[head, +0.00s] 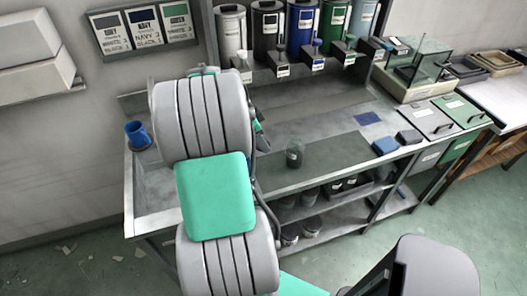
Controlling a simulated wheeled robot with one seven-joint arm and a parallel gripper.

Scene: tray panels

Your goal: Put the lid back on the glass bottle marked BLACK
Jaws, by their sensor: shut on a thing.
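A small clear glass bottle or jar (295,155) stands upright on the dark mat on the workbench, right of my arm. I cannot read any marking on it, and it is too small to tell whether it has a lid. Small labelled items (282,71) sit under the row of tanks; the label of the one below the black tank (266,30) is too small to read. I make out no loose lid. My arm fills the middle of the view and hides the bench behind it. My gripper is hidden behind the arm, so its fingers and anything in them do not show.
A blue cup (138,134) stands at the bench's left end. A glass-sided case (420,65) stands at back right. The bench (320,122) between is mostly clear.

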